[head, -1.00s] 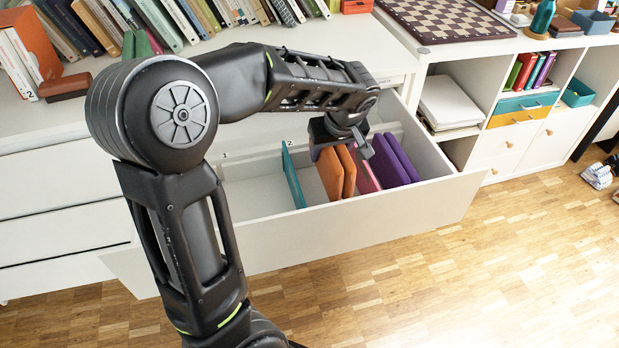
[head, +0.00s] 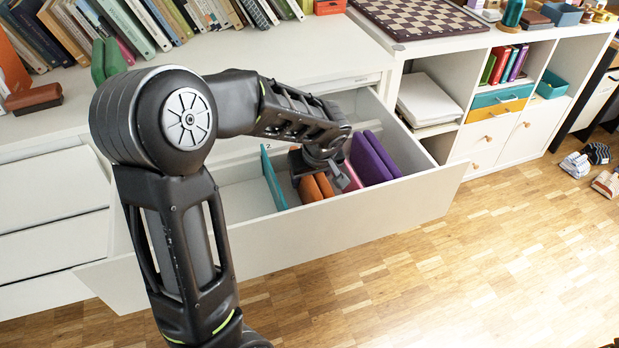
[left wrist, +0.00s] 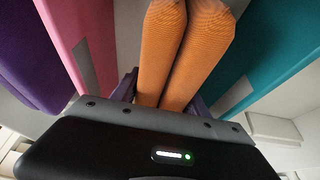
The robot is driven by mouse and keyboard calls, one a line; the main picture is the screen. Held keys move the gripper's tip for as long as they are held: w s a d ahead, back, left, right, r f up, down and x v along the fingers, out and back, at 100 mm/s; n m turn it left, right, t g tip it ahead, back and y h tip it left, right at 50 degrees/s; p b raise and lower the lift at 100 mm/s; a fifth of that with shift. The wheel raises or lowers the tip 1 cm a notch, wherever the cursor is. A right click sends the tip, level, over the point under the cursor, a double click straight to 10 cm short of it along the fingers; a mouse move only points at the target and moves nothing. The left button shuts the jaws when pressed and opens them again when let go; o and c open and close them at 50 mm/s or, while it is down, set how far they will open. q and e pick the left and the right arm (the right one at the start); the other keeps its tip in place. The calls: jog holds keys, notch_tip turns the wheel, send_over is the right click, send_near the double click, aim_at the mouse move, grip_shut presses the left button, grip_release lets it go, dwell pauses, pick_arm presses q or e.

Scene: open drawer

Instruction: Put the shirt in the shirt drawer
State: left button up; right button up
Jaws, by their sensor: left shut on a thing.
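The orange folded shirt (head: 318,188) stands upright inside the open drawer (head: 330,232), its lower part hidden behind the front wall. My left gripper (head: 322,172) reaches down into the drawer from above and is shut on the shirt. In the left wrist view the orange shirt (left wrist: 190,50) shows as two thick folds between the fingers. A teal upright piece (head: 273,181) stands to its left in the head view. A pink piece (head: 352,178) and purple folded pieces (head: 375,158) stand to its right. My right gripper is not in view.
Books and the dresser top (head: 250,50) lie behind the drawer. A shelf unit (head: 545,100) with a chessboard (head: 420,15) on top stands at the right. The left part of the drawer is clear. Shoes (head: 576,164) lie on the wood floor at the right.

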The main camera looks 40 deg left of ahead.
pick_arm(q)
jog(key=shift+f, duration=0.15)
jog(key=o, duration=1.5)
jog(key=shift+r, duration=0.2)
jog(key=shift+r, duration=0.2)
jog(key=p+v, duration=0.2)
jog(key=v, duration=0.9)
jog(key=shift+s+d+r, duration=0.1)
jog(key=shift+d+r, duration=0.1)
jog(key=shift+r, duration=0.1)
